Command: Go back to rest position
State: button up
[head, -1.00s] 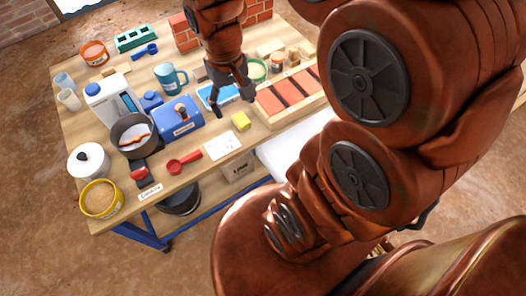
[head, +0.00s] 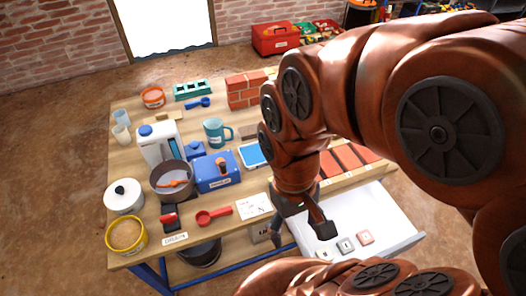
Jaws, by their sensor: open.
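My gripper (head: 303,236) is at the table's front edge, over the open white drawer (head: 391,214), pointing down. Its dark fingers are apart and nothing shows between them. My copper-coloured arm covers the right part of the table and part of the brick tray. Several small labelled blocks, one of them a pinkish block (head: 366,237), lie in the drawer near the fingers.
The wooden table (head: 140,190) holds a teal mug (head: 214,132), a blue box (head: 217,171), a dark pot (head: 172,180), a white lidded pot (head: 124,196), a red scoop (head: 213,215) and a brick stack (head: 245,91). Open floor lies left of the table.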

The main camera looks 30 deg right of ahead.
jog(key=s+p+v, duration=0.2)
jog(key=p+v, duration=1)
jog(key=shift+r+t, duration=0.3)
jog(key=shift+r, duration=0.35)
jog(key=shift+f, duration=0.1)
